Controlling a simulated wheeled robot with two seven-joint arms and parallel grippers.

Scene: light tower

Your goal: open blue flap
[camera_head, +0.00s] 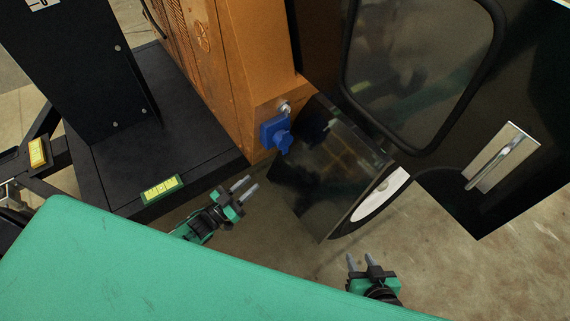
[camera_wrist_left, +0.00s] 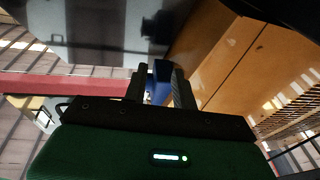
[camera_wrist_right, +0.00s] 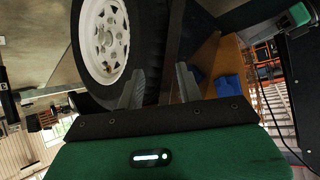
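The blue flap (camera_head: 275,133) is part of a small blue socket box on the lower corner of the orange housing, just below a round metal fitting. It looks shut. My left gripper (camera_head: 246,188) is open and empty, below and left of the blue box and apart from it. In the left wrist view the blue box (camera_wrist_left: 160,77) shows beyond and between the open fingers. My right gripper (camera_head: 360,262) is open and empty, lower right, farther from the box. The right wrist view shows the blue box (camera_wrist_right: 228,88) to the right of the fingers.
The orange housing (camera_head: 250,50) stands behind the box. A dark fender panel (camera_head: 325,170) and a wheel (camera_head: 385,192) lie right of it. A black door with a silver handle (camera_head: 503,157) hangs at the right. A black base (camera_head: 180,140) is at left. Bare floor lies between the grippers.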

